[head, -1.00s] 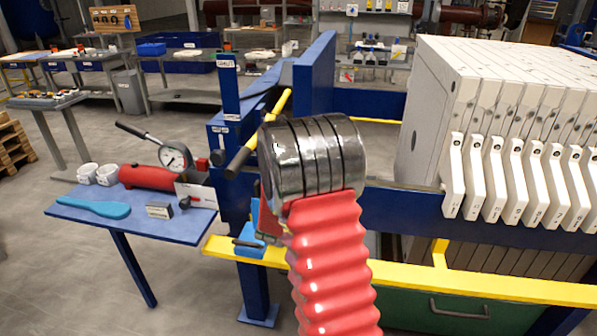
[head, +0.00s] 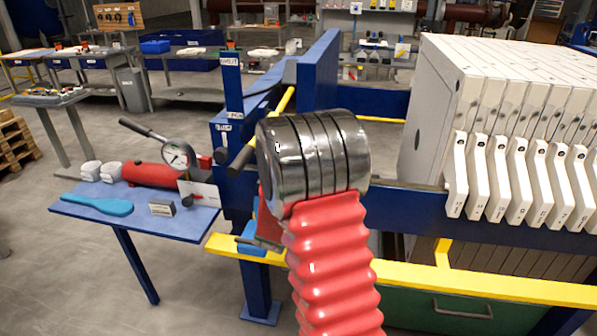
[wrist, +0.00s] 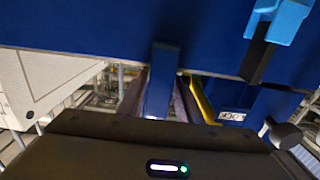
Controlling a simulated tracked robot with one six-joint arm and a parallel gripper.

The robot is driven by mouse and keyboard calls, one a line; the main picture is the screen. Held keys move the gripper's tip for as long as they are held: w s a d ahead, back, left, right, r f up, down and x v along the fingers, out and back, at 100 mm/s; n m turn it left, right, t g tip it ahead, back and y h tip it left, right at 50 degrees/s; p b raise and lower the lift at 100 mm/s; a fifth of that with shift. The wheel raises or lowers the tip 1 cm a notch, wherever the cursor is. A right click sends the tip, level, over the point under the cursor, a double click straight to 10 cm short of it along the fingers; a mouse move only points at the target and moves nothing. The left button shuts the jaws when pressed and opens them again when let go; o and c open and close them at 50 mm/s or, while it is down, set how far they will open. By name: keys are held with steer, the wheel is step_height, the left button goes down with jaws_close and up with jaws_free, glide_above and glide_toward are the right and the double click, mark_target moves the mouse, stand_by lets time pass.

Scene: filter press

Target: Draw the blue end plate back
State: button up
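The blue end plate (head: 318,72) stands upright at the left end of the press, apart from the white plate stack (head: 437,110). My metal wrist and red ribbed sleeve cross in front of it and hide its lower part. In the wrist view, a wide blue surface fills the top, with a narrow blue bar (wrist: 162,82) jutting down from it; I cannot tell if this surface is the end plate. My gripper's dark body (wrist: 165,150) spans the bottom of that view with a lit indicator.
A yellow rail (head: 490,284) runs along the press's front, above a green bin (head: 420,315). A small blue table (head: 130,222) at left holds a red cylinder (head: 150,174) with a gauge. A light blue part with a black end (wrist: 277,25) shows in the wrist view.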

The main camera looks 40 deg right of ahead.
steer(key=v, duration=1.1)
